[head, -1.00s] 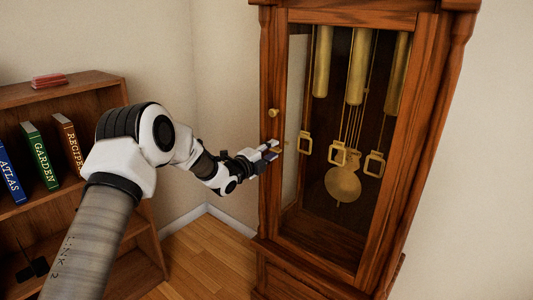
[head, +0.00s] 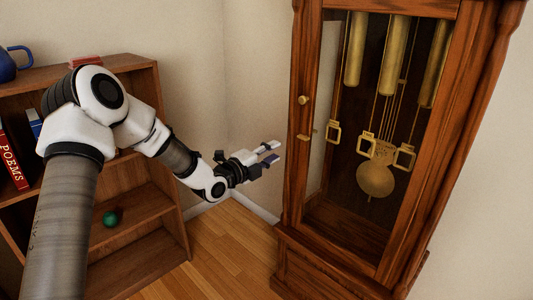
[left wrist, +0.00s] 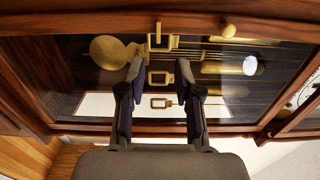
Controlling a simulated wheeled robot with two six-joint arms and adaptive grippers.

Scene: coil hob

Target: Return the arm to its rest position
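My left arm comes in from the left in the head view. Its gripper (head: 270,153) is held in the air, left of the tall wooden clock (head: 300,180). The two fingers are apart with nothing between them. In the left wrist view the gripper (left wrist: 158,80) also shows two separate fingers, with the clock's glazed front beyond them. A gap shows between the fingertips and the clock in the head view. My right gripper is in neither view.
The clock has a small knob (head: 303,100), hanging weights (head: 394,55) and a pendulum (head: 375,180). A wooden bookshelf (head: 150,200) with books, a green ball (head: 110,219) and a blue pot (head: 10,65) stands behind my arm. Bare floor (head: 225,255) lies between shelf and clock.

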